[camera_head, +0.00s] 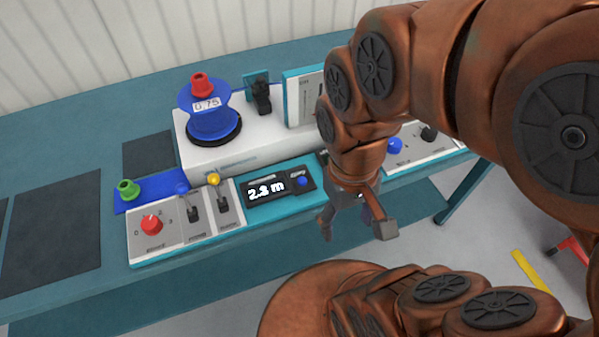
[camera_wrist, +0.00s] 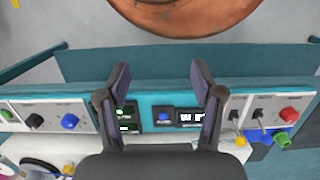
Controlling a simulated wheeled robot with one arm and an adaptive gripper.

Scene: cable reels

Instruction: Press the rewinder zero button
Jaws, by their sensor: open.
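The rewinder's dark display panel (camera_head: 265,189) reads about 2.3 m in the head view. A small blue button (camera_head: 302,181) sits at its right end, its label too small to read. In the wrist view, which looks upside down, the blue button (camera_wrist: 163,117) lies between my fingers in the picture, beside the display (camera_wrist: 190,118). My gripper (camera_head: 353,224) is open and empty, to the right of the button and near the bench's front edge in the head view. Its two spread fingers also show in the wrist view (camera_wrist: 161,75). No finger visibly touches the button.
Left of the display are a red knob (camera_head: 151,225) and levers (camera_head: 194,212). A blue reel (camera_head: 212,120) stands on the white housing behind. My arm hides part of the right-hand panel, where a blue knob (camera_head: 395,145) shows. Floor lies in front of the bench.

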